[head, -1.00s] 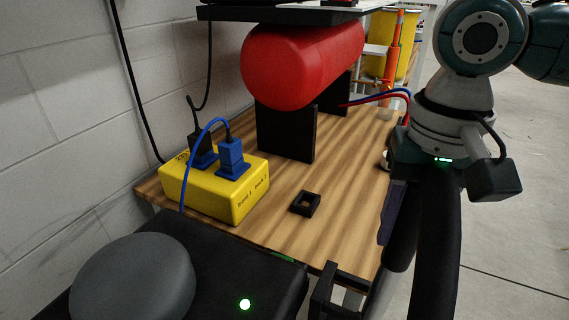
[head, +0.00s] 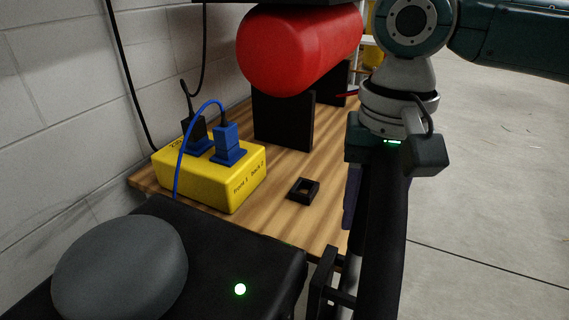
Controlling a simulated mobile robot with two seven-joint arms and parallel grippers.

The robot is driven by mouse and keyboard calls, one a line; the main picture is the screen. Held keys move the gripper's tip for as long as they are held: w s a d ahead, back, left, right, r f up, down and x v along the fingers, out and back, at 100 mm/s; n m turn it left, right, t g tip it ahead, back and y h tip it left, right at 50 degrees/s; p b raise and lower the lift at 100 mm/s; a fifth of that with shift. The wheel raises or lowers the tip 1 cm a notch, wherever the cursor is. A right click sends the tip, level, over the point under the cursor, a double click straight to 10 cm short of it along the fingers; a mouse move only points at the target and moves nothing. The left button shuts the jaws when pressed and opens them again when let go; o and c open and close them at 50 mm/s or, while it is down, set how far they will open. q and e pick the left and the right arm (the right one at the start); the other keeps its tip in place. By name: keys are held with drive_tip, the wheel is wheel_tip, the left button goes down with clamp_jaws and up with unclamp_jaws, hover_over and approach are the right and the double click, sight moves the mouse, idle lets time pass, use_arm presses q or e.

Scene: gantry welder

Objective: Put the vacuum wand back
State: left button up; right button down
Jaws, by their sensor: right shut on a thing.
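My right gripper (head: 370,158) hangs from the arm at the right, in front of the table's right edge. It is shut on the vacuum wand (head: 388,225), a black tube that runs down out of the bottom of the picture. The fingertips are mostly hidden by the wrist and the wand. A black bracket (head: 322,283) stands at the table's front corner, just left of the wand; I cannot tell whether they touch. The wand's lower end is out of view. My left gripper is not in view.
A block wall (head: 60,120) stands at left. Open floor (head: 490,200) lies at right.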

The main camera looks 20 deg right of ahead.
sight(361, 234)
wheel_tip(361, 234, down, 4)
drive_tip(key=shift+r+b, duration=0.1)
drive_tip(key=shift+b, duration=1.05)
drive_tip(key=shift+w+a, duration=0.1)
drive_tip(key=shift+r, duration=0.1)
drive_tip(key=shift+c, duration=2.1)
unclamp_jaws()
